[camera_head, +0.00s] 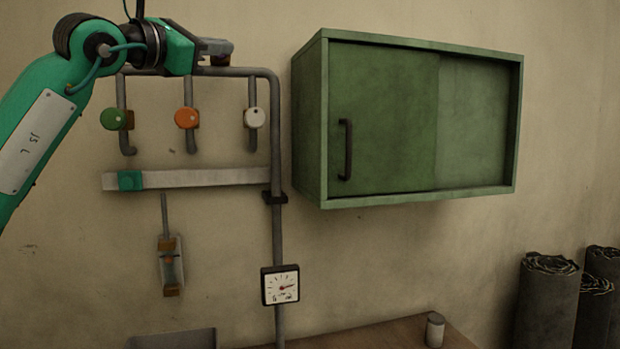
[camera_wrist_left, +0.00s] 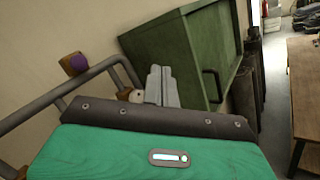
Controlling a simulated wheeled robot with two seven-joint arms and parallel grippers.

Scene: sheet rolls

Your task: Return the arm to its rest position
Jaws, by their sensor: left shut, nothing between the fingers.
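My left arm comes in from the left in the head view, green with a pale plate. Its gripper (camera_head: 222,48) is at the upper left, in front of the wall near the top pipe. In the left wrist view the grey fingers (camera_wrist_left: 161,84) are together with nothing between them. They point toward the wall between the pipe and the green cabinet (camera_head: 400,120). The cabinet is left of the rolls, and its sliding door with a dark handle (camera_head: 346,150) shows. My right gripper is in neither view.
A grey pipe (camera_head: 276,130) carries green (camera_head: 113,118), orange (camera_head: 187,117) and white (camera_head: 254,117) knobs. A gauge (camera_head: 280,285) hangs below. A table (camera_head: 400,334) with a small jar (camera_head: 435,329) stands under the cabinet. Dark sheet rolls (camera_head: 547,305) stand at the lower right.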

